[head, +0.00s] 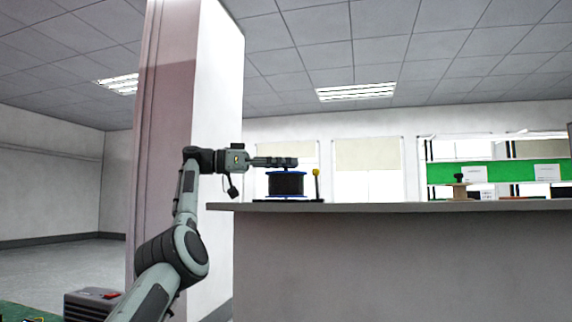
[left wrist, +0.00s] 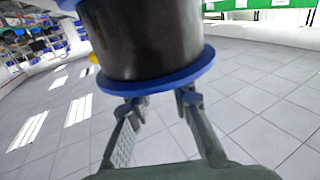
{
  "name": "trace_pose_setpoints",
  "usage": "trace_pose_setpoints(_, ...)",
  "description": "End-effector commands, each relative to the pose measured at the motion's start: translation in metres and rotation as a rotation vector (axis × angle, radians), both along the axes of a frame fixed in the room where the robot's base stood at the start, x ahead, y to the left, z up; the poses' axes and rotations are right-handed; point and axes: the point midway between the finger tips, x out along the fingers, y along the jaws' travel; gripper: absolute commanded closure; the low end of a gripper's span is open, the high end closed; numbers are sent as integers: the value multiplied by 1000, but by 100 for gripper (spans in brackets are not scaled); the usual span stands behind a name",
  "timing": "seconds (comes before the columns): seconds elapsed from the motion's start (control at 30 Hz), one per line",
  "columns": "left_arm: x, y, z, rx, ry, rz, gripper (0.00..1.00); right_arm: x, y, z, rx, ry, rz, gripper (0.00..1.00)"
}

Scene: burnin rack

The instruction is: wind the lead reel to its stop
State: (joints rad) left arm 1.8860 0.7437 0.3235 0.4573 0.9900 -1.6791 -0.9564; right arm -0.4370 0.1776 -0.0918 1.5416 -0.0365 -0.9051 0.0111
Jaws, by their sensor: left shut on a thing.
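The lead reel (head: 286,184) stands upright on the counter top, with a dark wound drum between blue flanges. In the left wrist view the reel (left wrist: 142,40) fills the upper middle, its blue flange nearest the fingers. My left gripper (head: 290,162) reaches in level from the left over the top of the reel. In the left wrist view its two fingers (left wrist: 162,101) meet the flange's edge, and it is shut on the reel. The exact part between the fingertips is hidden. My right gripper is not in view.
A post with a yellow top (head: 316,173) stands just right of the reel. The grey counter (head: 400,206) runs to the right, clear up to a small spool-like item (head: 459,187). A pillar (head: 190,100) rises behind my left arm. A green-banded rack (head: 500,172) stands beyond.

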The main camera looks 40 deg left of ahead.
Motion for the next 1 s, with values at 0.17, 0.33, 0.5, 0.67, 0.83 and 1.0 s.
trace_pose_setpoints(0.17,-1,0,0,0,3,-23,100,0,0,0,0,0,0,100)
trace_pose_setpoints(0.33,0,0,0,0,2,-34,100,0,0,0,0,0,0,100)
trace_pose_setpoints(0.5,0,0,-1,1,2,-37,100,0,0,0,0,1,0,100)
trace_pose_setpoints(0.67,0,0,-1,1,2,-37,100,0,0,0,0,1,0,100)
trace_pose_setpoints(0.83,0,0,-1,1,2,-37,76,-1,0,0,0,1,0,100)
trace_pose_setpoints(1.0,0,0,0,1,2,-37,60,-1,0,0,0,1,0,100)
